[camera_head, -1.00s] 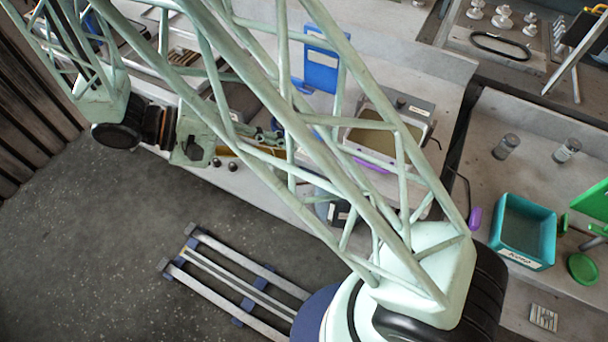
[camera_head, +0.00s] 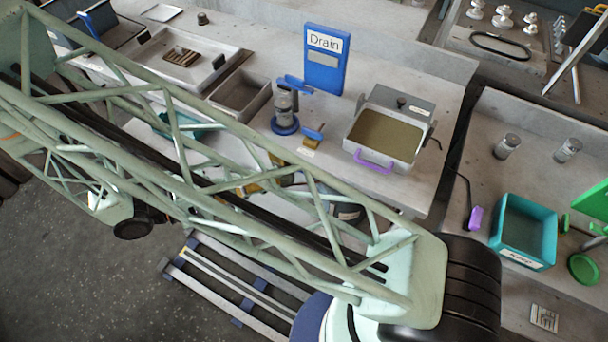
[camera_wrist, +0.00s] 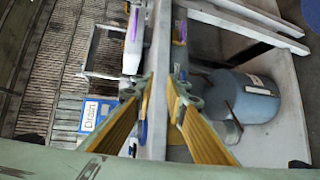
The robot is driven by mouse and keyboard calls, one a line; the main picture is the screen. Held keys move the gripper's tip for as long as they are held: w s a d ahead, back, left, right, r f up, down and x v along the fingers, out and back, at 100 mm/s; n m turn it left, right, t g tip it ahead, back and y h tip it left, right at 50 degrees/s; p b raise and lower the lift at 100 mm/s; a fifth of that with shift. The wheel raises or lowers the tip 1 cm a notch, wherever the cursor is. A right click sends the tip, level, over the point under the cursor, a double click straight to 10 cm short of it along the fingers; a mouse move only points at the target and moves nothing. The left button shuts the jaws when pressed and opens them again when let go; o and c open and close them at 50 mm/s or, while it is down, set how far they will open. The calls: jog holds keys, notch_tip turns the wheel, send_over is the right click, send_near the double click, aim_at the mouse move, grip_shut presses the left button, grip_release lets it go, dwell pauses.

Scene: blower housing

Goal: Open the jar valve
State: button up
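A clear jar (camera_head: 284,103) with a blue round base stands on the bench in the head view. A blue handle (camera_head: 295,83) is at its top. A small brass valve (camera_head: 311,142) with a blue lever sits to its right. A blue "Drain" sign (camera_head: 325,60) stands behind them and also shows in the wrist view (camera_wrist: 95,113). My gripper (camera_wrist: 158,90) is open and empty in the wrist view, its yellow fingers apart. A blue piece shows past the left finger; I cannot tell which part it is. In the head view my arm mostly hides the gripper.
A grey basin (camera_head: 385,137) with a purple handle stands right of the brass valve. A blue-grey drum (camera_wrist: 245,97) is below the bench edge, right of my gripper in the wrist view. A teal bin (camera_head: 524,232) is on the right bench. A pallet (camera_head: 225,283) lies on the floor.

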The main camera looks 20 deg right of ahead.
notch_tip(320, 180, down, 9)
jog(key=s+a+n+t+h, duration=0.1)
jog(key=a+n+t, duration=0.1)
jog(key=t, duration=0.2)
jog(key=shift+a+f, duration=0.1)
jog(key=shift+d, duration=0.2)
dwell(0.4)
jog(key=b+x, duration=0.1)
jog(key=x, duration=1.2)
jog(key=shift+w+d+r, duration=0.15)
jog(key=shift+w+r, duration=0.05)
jog(key=shift+r, duration=0.1)
jog(key=shift+c, duration=0.7)
grip_shut()
